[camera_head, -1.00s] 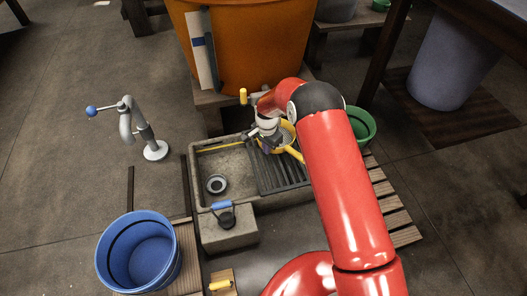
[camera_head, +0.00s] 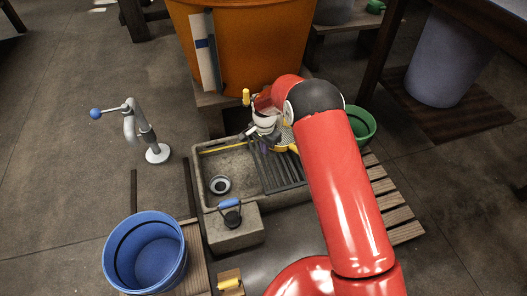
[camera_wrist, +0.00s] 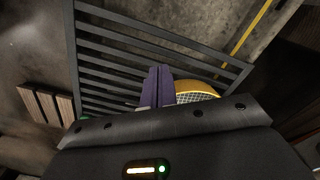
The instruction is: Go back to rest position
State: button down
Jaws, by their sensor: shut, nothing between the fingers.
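My gripper (camera_wrist: 157,87) is shut and empty in the wrist view, its purple-grey fingers together above the dark slatted rack of the sink. In the head view it hangs over the rack end of the stone sink (camera_head: 235,160). A yellow-rimmed mesh sieve (camera_head: 287,140) lies just behind and beside the gripper, partly hidden by my arm; its rim and mesh also show in the wrist view (camera_wrist: 196,92) right beside the fingers. Whether the fingers touch the sieve I cannot tell.
A blue bucket (camera_head: 146,254) stands front left, a blue-knobbed grey pipe stand (camera_head: 145,135) back left. A large orange tub (camera_head: 252,50) stands behind the sink. A green bucket (camera_head: 362,126) is beside my arm. A blue-handled item (camera_head: 231,212) sits on the sink's front block.

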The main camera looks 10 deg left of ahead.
notch_tip(320, 180, up, 7)
jog(key=shift+p, duration=0.35)
jog(key=s+d+r+n+t+p, duration=0.1)
jog(key=s+d+r, duration=0.1)
jog(key=d+r, duration=0.6)
jog(key=s+d+r+t+p, duration=0.1)
jog(key=s+d+r+p, duration=0.2)
jog(key=r, duration=0.8)
jog(key=s+d+r+n, duration=0.1)
jog(key=s+d+r, duration=0.1)
jog(key=d+r, duration=0.65)
jog(key=s+d+r+n+t+p, duration=0.1)
jog(key=s+d+r, duration=0.2)
jog(key=s, duration=0.4)
jog(key=s+d+r+n+t+p, duration=0.1)
jog(key=s+d+r, duration=0.2)
jog(key=s+d, duration=0.2)
jog(key=s+d+r+n+t+p, duration=0.1)
jog(key=s+d+r, duration=0.2)
jog(key=s, duration=0.8)
jog(key=shift+s+d+r+t+p, duration=0.15)
jog(key=shift+d+r+t+p, duration=0.15)
jog(key=shift+d+r, duration=0.15)
